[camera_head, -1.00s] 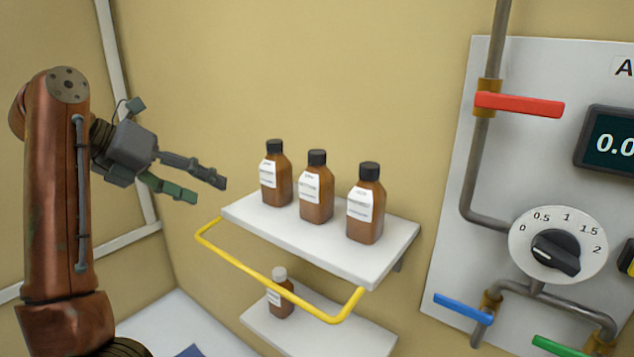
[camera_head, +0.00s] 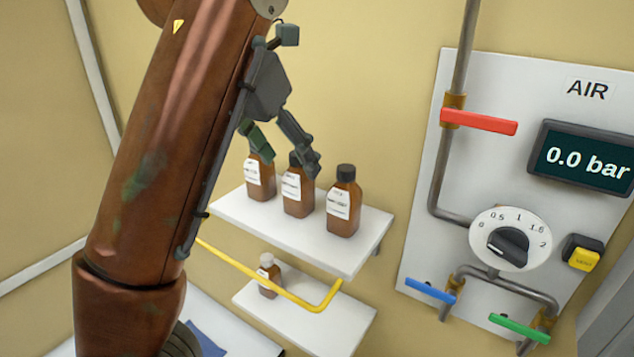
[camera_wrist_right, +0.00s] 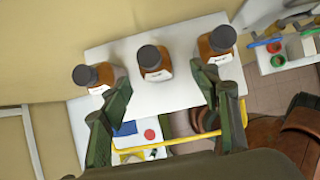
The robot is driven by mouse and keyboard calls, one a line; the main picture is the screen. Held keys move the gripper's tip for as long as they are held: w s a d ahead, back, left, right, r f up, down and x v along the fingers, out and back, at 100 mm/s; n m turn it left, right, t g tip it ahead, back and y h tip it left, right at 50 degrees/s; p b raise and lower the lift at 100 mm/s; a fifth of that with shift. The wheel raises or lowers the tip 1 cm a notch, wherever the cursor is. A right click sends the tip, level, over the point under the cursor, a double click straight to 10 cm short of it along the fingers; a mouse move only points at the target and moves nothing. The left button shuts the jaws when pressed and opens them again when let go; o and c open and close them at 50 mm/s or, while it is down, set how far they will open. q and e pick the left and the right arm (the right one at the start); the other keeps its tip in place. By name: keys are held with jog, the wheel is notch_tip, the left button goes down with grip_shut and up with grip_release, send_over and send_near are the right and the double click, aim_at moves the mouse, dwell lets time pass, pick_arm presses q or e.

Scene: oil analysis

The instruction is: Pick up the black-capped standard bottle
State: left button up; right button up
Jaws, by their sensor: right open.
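Three brown bottles with black caps and white labels stand in a row on the upper white shelf: left (camera_head: 261,178), middle (camera_head: 297,192) and right (camera_head: 343,203). The label print is too small to read. My right gripper (camera_head: 285,160) is open and empty, pointing down at the left and middle bottles. One finger hides most of the left bottle's cap; the other overlaps the middle bottle's right side. In the right wrist view the middle bottle (camera_wrist_right: 153,62) shows between the open fingers (camera_wrist_right: 170,80), with the left (camera_wrist_right: 98,76) and right (camera_wrist_right: 214,46) bottles near the fingertips.
A yellow rail (camera_head: 270,282) runs in front of the upper shelf (camera_head: 310,243). A smaller white-capped brown bottle (camera_head: 268,276) stands on the lower shelf (camera_head: 320,318). To the right is an air panel (camera_head: 420,235) with a red handle (camera_head: 478,121), dial and display.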

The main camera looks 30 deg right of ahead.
aim_at(294, 169)
jog(key=shift+w+d+f, duration=0.15)
jog(key=shift+w+f, duration=0.05)
jog(key=shift+f, duration=0.3)
jog(key=shift+w+d+f, duration=0.1)
jog(key=shift+w+f, duration=0.1)
jog(key=shift+f, duration=0.25)
jog(key=shift+w+x, duration=0.15)
jog(key=shift+x, duration=1.15)
jog(key=shift+w+x, duration=0.15)
jog(key=shift+x, duration=1.1)
jog(key=shift+s+d+r, duration=0.1)
jog(key=shift+s+r, duration=0.1)
jog(key=shift+c, duration=0.7)
jog(key=shift+w, duration=0.1)
jog(key=c, duration=1.2)
jog(key=shift+r, duration=0.1)
